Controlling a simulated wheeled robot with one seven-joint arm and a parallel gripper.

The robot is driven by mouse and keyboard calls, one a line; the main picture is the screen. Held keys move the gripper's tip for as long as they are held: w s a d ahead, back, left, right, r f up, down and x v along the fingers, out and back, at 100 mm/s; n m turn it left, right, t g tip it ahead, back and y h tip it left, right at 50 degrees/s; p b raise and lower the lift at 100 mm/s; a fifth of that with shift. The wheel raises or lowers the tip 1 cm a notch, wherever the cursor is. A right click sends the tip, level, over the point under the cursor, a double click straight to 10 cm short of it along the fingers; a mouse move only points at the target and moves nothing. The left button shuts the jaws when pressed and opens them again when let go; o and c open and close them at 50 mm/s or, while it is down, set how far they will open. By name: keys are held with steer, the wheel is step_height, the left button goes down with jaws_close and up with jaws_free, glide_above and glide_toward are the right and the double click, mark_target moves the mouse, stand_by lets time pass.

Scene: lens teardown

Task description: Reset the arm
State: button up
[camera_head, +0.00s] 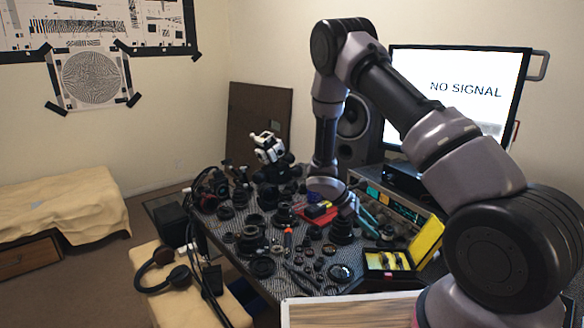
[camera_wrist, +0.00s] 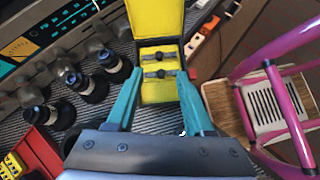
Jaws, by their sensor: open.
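My arm reaches over a cluttered bench in the head view, bent high in the middle and pointing down at its end. My gripper (camera_head: 367,215) is above the bench there, partly hard to make out among the parts. In the wrist view my gripper (camera_wrist: 159,74) has its two teal fingers spread apart with nothing held between them. An open yellow-lined case (camera_wrist: 157,24) lies beyond the fingertips, holding two small dark tools (camera_wrist: 157,56). The case also shows in the head view, with its yellow lid (camera_head: 427,241) raised.
Many lens parts crowd the bench (camera_head: 245,262). A monitor (camera_head: 460,85), a speaker (camera_head: 352,117) and electronic equipment (camera_head: 392,206) stand behind. Small bottles (camera_wrist: 87,85) stand left in the wrist view; a pink-framed stool (camera_wrist: 285,105) and a power strip (camera_wrist: 207,27) are right.

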steer(key=s+r+m+t+y, duration=0.15)
steer(key=r+m, duration=0.25)
steer(key=r, duration=0.5)
steer(key=s+a+r+m+y, duration=0.1)
steer(key=s+r+m+y, duration=0.2)
steer(key=r, duration=0.6)
steer(key=s+r+m+t+y, duration=0.15)
steer(key=r+m, duration=0.25)
steer(key=r, duration=0.5)
steer(key=s+a+r+m+t+y, duration=0.3)
steer(key=s+r+m+t+y, duration=0.2)
steer(key=s+r, duration=1)
steer(key=shift+r+m+t, duration=0.4)
steer(key=shift+r+m, duration=0.1)
steer(key=shift+m, duration=0.7)
